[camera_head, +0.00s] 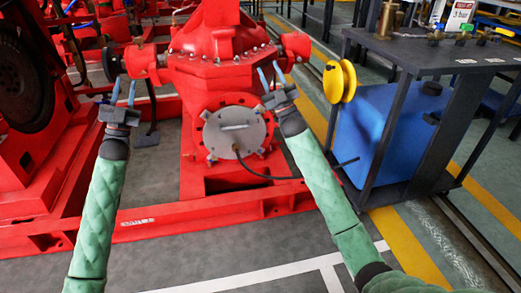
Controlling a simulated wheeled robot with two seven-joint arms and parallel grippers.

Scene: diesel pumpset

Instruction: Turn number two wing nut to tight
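A round grey cover plate (221,141) with a bar handle sits on the red flange (198,132) of the pump. Small pale fittings that look like wing nuts show around its rim, such as one at the lower left (211,158); they are too small to read any number or tell how tight they are. My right gripper (271,77) is open and empty, just above and right of the cover plate. Its fingers point up and it may hide part of the upper right rim. My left gripper (123,91) is open and empty, left of the pump and apart from it.
The red pump casing (225,72) rises above the flange, on a red base frame (150,219). A thin black cable runs from the plate to the right. A dark cart (428,58) with a blue tank (375,130) and a yellow wheel (334,84) stands right. The front floor is clear.

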